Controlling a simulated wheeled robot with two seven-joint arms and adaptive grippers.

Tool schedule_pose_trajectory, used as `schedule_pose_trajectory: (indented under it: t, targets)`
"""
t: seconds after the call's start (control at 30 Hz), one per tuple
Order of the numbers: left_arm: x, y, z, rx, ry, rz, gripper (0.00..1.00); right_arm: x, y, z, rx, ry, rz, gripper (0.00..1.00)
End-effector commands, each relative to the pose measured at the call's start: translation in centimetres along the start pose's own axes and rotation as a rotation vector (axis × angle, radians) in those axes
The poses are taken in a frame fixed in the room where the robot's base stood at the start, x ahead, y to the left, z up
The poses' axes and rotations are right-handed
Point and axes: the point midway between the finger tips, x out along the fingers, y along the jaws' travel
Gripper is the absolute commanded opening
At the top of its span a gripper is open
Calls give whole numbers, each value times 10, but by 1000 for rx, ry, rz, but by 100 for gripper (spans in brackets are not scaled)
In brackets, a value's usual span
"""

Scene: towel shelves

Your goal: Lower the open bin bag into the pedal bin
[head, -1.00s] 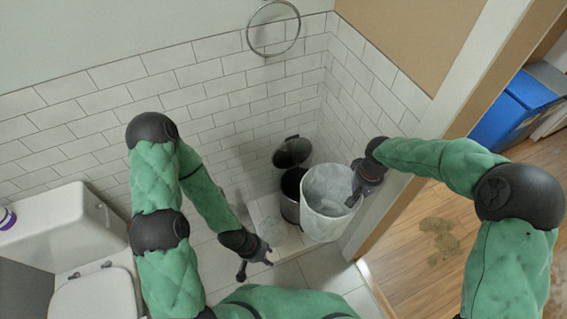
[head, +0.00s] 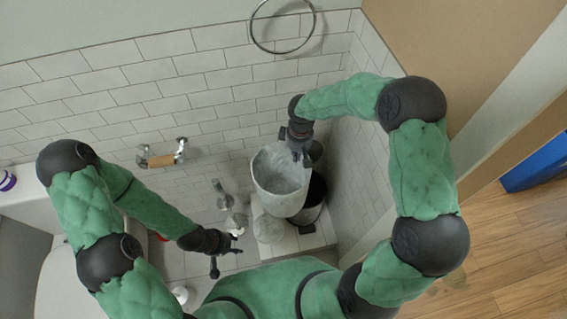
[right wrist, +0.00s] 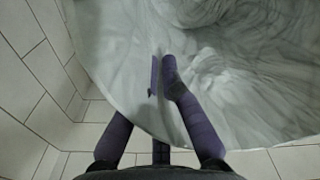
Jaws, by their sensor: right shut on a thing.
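The open bin bag (head: 277,186) is a pale grey-white, wide-mouthed bag, upright in the head view. My right gripper (head: 299,152) is shut on its rim at the far side. In the right wrist view the fingers (right wrist: 163,72) pinch the pale bag (right wrist: 235,75), which fills much of the picture. The pedal bin (head: 313,198) is dark inside with a grey body. It stands just right of the bag and is partly hidden by it. Its dark raised lid (head: 316,150) shows beside my right gripper. My left gripper (head: 238,244) is empty, its fingers apart, left of the bag.
A pale crumpled item (head: 268,229) lies on the low white ledge (head: 284,243) below the bag. A paper-roll holder (head: 161,158) and grey fittings (head: 222,190) are on the left. The tiled wall stands close behind and right of the bin. A towel ring (head: 283,27) hangs above.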

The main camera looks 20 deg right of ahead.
Motion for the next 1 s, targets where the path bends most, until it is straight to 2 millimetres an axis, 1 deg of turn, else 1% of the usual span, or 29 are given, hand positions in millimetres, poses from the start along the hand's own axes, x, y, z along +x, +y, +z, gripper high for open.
schedule_pose_trajectory:
  t: [0.03, 0.27, 0.5, 0.67, 0.8, 1.0]
  targets:
    - [3, -1, 0, 0, 0, 0, 40, 10, 3, -5, -90, -4, 1, 0]
    - [8, -3, 0, 0, 0, 0, 40, 47, 16, -24, -554, -17, 8, 0]
    - [14, -5, 0, 0, 0, 0, 40, 90, 27, -42, -1037, -31, 8, 0]
    - [18, -7, -1, 0, 0, 0, 40, 120, 33, -53, -1361, -40, 5, 0]
    - [22, -8, -1, 0, 0, 0, 40, 148, 36, -61, -1641, -48, -2, 0]
    - [26, -9, -1, 0, 0, 0, 40, 182, 39, -69, -1983, -56, -12, 0]
